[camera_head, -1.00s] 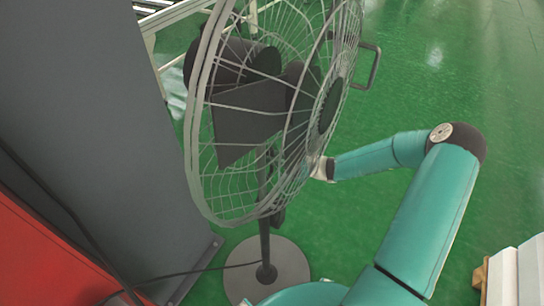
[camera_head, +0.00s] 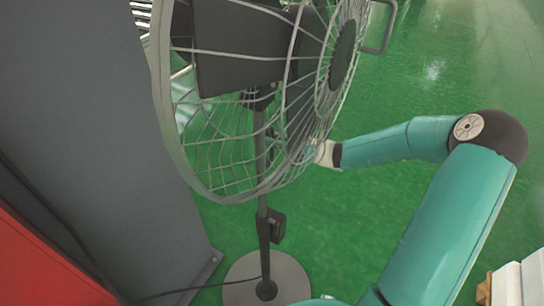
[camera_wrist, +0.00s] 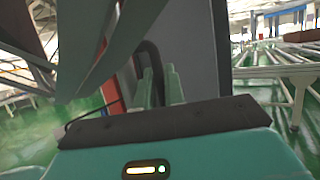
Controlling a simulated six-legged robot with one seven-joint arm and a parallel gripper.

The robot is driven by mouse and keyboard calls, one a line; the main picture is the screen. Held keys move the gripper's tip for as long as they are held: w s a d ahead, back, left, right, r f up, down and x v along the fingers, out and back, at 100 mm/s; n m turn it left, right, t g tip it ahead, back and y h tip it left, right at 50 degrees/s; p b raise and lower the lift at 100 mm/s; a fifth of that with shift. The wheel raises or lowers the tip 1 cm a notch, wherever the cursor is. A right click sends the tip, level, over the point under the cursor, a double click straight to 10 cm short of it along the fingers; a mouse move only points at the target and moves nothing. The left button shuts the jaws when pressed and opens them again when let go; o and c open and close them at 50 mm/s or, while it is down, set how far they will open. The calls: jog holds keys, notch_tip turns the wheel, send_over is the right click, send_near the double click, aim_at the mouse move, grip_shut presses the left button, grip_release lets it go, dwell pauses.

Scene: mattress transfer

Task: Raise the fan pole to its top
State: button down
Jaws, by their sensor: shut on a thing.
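The standing fan (camera_head: 262,165) has a wire cage, a dark motor housing, a thin dark pole (camera_head: 262,180) and a round grey base (camera_head: 240,290). A small dark knob (camera_head: 278,226) sits on the pole below the cage. My gripper (camera_head: 308,154) reaches in from the right at the cage's lower edge. Its fingertips are partly hidden by the cage wires. In the wrist view my gripper (camera_wrist: 161,86) is shut on a dark curved part of the fan (camera_wrist: 153,58); which part is hard to tell.
A tall grey panel (camera_head: 90,120) and a red surface (camera_head: 40,265) stand close on the left. A dark cable (camera_head: 75,235) runs to the base. Pale boxes (camera_head: 515,285) lie at lower right. Green floor (camera_head: 420,80) is open behind and right.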

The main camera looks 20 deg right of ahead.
jog(key=shift+r, duration=1.9)
jog(key=c, duration=1.5)
grip_release()
jog(key=shift+r, duration=0.1)
jog(key=shift+f, duration=0.2)
